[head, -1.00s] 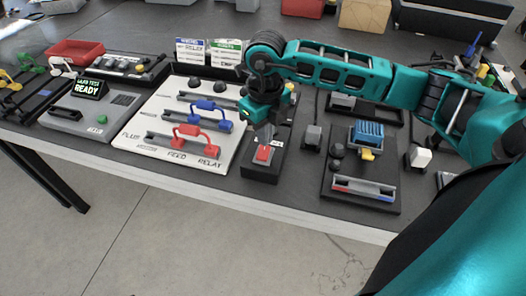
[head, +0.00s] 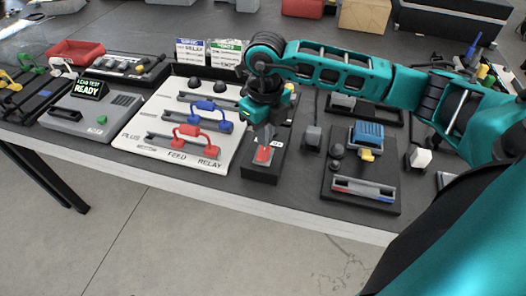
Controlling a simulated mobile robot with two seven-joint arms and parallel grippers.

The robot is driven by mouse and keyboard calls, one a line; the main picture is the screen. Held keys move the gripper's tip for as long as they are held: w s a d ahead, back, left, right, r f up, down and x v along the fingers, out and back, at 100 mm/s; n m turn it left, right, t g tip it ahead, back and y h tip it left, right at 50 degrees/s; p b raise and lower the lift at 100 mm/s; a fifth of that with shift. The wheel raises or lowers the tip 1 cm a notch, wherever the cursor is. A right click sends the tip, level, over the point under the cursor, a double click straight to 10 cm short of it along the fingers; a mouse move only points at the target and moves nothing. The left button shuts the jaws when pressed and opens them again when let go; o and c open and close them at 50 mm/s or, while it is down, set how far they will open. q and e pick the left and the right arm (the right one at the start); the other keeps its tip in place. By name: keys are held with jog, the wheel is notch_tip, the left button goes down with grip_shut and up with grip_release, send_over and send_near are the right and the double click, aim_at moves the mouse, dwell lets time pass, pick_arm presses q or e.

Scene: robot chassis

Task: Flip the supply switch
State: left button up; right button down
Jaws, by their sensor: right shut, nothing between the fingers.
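The supply switch is a red rocker (head: 263,155) on a dark box (head: 259,174) near the table's front edge, just right of the white relay board. My right gripper (head: 265,137) points down right over the rocker. Its fingers are shut with nothing between them, and the tips are at or just above the far part of the red rocker; contact cannot be told for sure. The fingers hide part of the switch's back side. My left gripper is out of the picture.
The white board (head: 150,132) with a red handle (head: 187,131) and a blue handle (head: 209,108) stands close on the left. A grey tester (head: 120,107) reads READY. On the right is a dark plate (head: 339,200) with a blue block (head: 367,133).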

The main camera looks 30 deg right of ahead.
jog(key=shift+f+b, duration=0.75)
jog(key=shift+f, duration=0.2)
dwell(0.9)
jog(key=shift+r+p, duration=2.5)
jog(key=shift+r, duration=1.1)
jog(key=shift+s, duration=0.1)
